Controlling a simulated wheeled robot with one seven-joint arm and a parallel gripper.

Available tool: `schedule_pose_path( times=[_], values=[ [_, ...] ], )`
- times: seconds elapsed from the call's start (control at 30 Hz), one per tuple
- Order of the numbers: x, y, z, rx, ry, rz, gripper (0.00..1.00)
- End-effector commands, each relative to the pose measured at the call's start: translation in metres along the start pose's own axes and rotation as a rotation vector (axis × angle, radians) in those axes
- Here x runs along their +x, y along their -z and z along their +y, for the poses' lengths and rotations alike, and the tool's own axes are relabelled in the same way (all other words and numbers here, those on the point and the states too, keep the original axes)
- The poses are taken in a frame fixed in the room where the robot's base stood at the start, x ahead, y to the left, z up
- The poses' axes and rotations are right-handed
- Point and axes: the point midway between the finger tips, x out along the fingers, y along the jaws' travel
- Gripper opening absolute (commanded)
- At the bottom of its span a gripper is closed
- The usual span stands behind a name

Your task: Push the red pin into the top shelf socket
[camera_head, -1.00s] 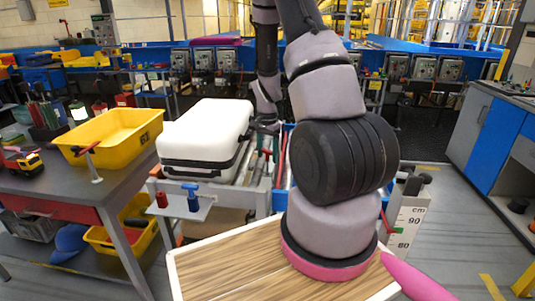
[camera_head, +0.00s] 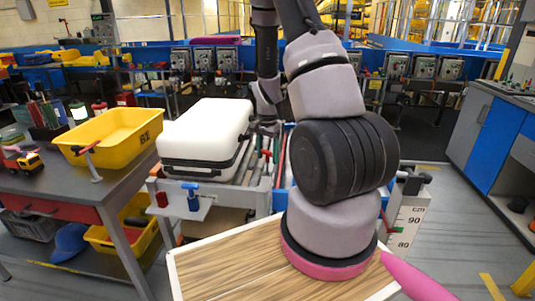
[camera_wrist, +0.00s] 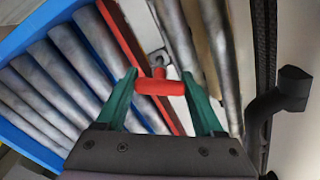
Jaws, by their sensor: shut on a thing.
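The red pin (camera_wrist: 159,87) has a T-shaped handle and shows in the middle of the wrist view. My gripper (camera_wrist: 158,79) is shut on this handle, with one green finger at each end. A short red stem points away from me to a grey bracket with a round hole (camera_wrist: 157,57). I cannot tell whether the pin's tip is inside that hole. In the head view, my gripper is small and partly hidden beside the white case, above the roller conveyor (camera_head: 250,172); the red pin's handle (camera_head: 266,153) shows faintly there.
The white case (camera_head: 207,135) lies on the conveyor's left part. A small side shelf holds a red piece (camera_head: 162,199) and a blue piece (camera_head: 192,197). A yellow bin (camera_head: 115,135) stands on the left table. In the wrist view, metal rollers (camera_wrist: 50,85) and a black curved part (camera_wrist: 280,95) flank my gripper.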

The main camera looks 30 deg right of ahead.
Motion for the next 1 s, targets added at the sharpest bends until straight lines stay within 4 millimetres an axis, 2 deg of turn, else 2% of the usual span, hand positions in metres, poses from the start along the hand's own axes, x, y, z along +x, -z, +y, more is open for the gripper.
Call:
schedule_pose_path(
  times=[1.0],
  values=[
    [0.026,0.000,0.000,0.000,-0.001,-0.001,0.14]
  ],
)
